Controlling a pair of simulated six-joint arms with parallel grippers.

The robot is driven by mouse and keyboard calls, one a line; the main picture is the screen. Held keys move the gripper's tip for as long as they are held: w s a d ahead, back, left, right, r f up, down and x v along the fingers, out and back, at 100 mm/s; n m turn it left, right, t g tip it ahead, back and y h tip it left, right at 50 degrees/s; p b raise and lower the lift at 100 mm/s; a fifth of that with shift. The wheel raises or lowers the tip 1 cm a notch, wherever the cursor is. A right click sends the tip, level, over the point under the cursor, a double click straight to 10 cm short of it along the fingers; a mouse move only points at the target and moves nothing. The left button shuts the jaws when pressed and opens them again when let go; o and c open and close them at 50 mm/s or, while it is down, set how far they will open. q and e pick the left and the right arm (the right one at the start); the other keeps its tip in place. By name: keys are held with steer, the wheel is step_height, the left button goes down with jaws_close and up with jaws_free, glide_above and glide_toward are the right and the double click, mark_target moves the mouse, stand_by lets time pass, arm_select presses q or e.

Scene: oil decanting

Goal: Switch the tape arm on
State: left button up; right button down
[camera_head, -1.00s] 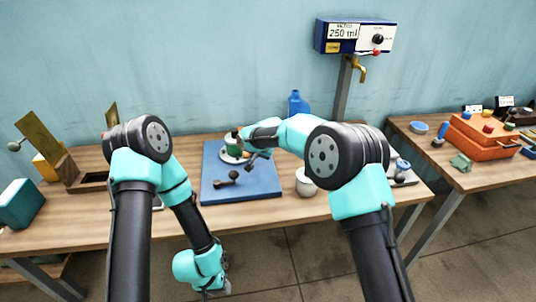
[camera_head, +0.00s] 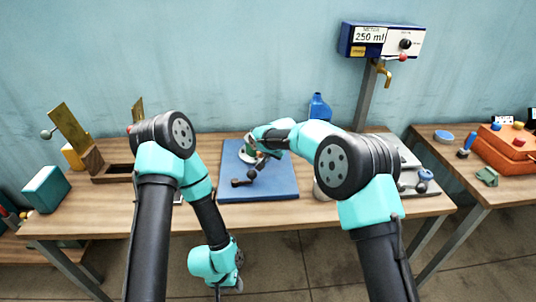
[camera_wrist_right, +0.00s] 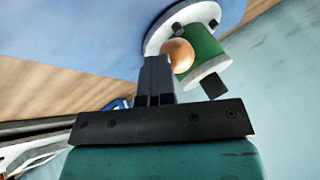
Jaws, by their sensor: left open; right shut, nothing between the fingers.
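A blue board (camera_head: 280,186) on the middle table carries a pale round base (camera_head: 244,155) with a green drum and a dark two-knobbed lever (camera_head: 243,180). The right wrist view shows the green drum (camera_wrist_right: 205,52) and a copper-coloured ball (camera_wrist_right: 179,55) beside it. My right gripper (camera_wrist_right: 158,62) is shut and empty, with its fingertips right by the ball; I cannot tell whether they touch. My left gripper (camera_head: 232,284) hangs low in front of the table, open and away from the board. No part is clearly marked as the tape arm.
A tilted brass plate with a ball (camera_head: 70,128) stands at the left near a teal box (camera_head: 47,189). A blue bottle (camera_head: 319,107) stands behind the board. A meter box (camera_head: 382,40) with a tap is above. An orange case (camera_head: 505,148) is on the right table.

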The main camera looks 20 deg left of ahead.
arm_select(q)
steer(key=shift+w+d, duration=0.25)
steer(key=shift+d, duration=0.1)
arm_select(e)
steer(key=s+d+f+v, duration=0.1)
steer(key=v, duration=1.1)
steer(key=shift+s+d, duration=0.25)
steer(key=shift+s, duration=0.15)
